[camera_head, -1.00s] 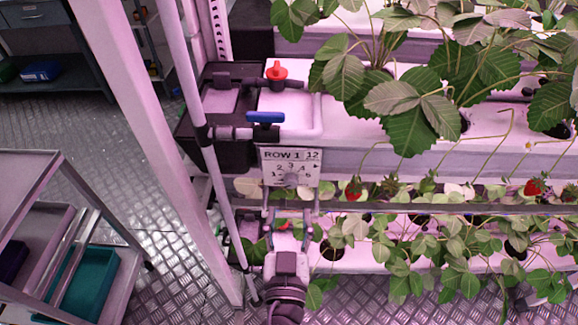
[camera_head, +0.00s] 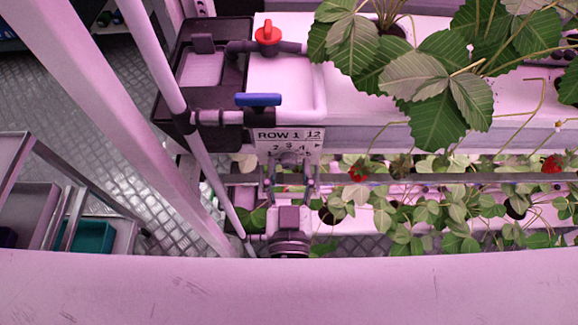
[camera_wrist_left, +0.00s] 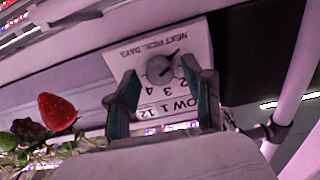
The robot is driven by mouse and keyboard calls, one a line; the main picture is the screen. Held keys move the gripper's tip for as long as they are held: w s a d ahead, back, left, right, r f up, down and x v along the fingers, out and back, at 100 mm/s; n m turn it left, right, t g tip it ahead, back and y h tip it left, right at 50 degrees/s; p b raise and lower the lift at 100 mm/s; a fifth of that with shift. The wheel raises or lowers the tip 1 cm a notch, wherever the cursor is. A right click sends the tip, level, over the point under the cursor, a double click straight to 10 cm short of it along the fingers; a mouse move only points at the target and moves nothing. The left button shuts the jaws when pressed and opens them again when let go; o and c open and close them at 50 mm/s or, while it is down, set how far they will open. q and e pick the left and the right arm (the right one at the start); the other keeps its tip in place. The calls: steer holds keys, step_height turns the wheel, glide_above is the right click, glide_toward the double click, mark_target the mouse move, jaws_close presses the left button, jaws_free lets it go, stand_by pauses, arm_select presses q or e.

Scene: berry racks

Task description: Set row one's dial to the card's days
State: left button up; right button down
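The row one dial plate (camera_head: 288,140) hangs below the blue-handled valve, reading "ROW 1" with a "12" box and numbers around a dial. In the left wrist view the plate (camera_wrist_left: 194,40) appears upside down, with "NEXT PICK: DAYS" on it. The grey round dial (camera_wrist_left: 160,69) has a dark pointer slanting up-right in that view. My left gripper (camera_head: 290,170) is open just in front of the plate's lower part. In the wrist view its fingers (camera_wrist_left: 163,88) stand either side of the dial, apparently apart from it. My right gripper is not in view.
A blue valve handle (camera_head: 258,99) and a red valve knob (camera_head: 267,34) sit above the plate. Strawberry leaves (camera_head: 440,90) and red berries (camera_head: 358,172) lie right of it. A pale post (camera_head: 110,110) stands left. A broad pale surface covers the head view's bottom.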

arm_select(q)
jaws_close()
